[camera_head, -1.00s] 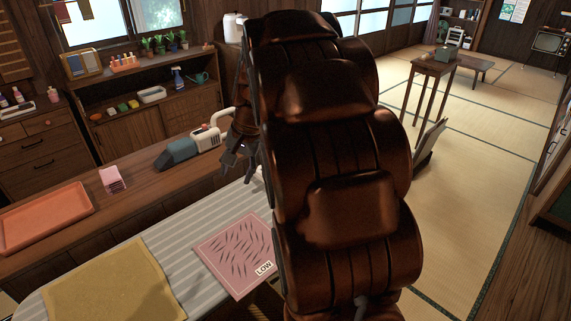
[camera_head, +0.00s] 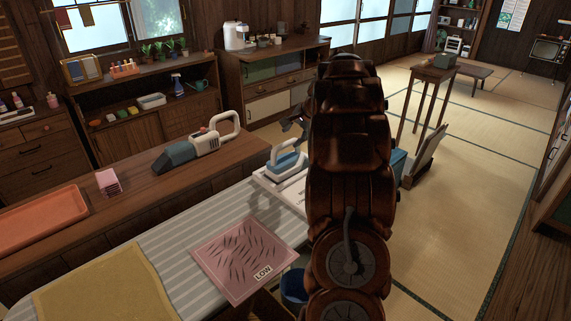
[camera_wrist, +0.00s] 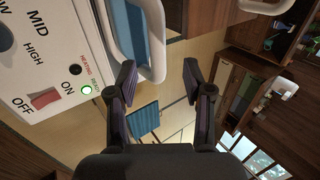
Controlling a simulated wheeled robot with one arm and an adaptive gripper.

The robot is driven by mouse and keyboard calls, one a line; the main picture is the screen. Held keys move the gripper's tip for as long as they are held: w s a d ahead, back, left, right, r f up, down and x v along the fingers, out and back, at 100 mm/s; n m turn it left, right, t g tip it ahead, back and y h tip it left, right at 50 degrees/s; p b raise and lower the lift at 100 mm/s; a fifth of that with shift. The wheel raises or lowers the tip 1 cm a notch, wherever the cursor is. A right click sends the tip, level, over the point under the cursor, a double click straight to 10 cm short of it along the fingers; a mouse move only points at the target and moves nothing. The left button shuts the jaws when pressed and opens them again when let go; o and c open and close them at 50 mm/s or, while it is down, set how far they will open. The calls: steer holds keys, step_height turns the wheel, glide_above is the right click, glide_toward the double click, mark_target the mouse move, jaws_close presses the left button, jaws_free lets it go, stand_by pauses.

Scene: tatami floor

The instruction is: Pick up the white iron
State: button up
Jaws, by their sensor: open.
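The white iron (camera_head: 287,160), with a white loop handle and a blue body, sits on a white stand (camera_head: 268,181) at the far end of the striped ironing board. In the wrist view, part of the iron (camera_wrist: 157,62) shows at the top, beside the stand's white panel (camera_wrist: 45,60). That panel has MID, HIGH, ON and OFF labels, a red switch and a lit green lamp. My gripper (camera_wrist: 160,76) is open and empty, with the iron near its left finger. In the head view the gripper (camera_head: 296,124) is mostly hidden behind my arm, just above the iron.
A grey-and-white handheld vacuum (camera_head: 196,146) lies on the wooden counter (camera_head: 140,190). A pink LOW mat (camera_head: 243,258) and a yellow cloth (camera_head: 110,290) lie on the ironing board (camera_head: 180,238). A tall wooden stand (camera_head: 432,74) is behind. The tatami at right is open.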

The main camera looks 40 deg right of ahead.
mark_target(287, 143)
steer(key=shift+a+p+x, duration=0.15)
steer(key=shift+p+x, duration=0.15)
steer(key=shift+x, duration=1.15)
steer(key=shift+a+p+x, duration=0.15)
steer(key=shift+p+x, duration=0.1)
steer(key=shift+x, duration=1.2)
steer(key=shift+s+f, duration=0.1)
jaws_close()
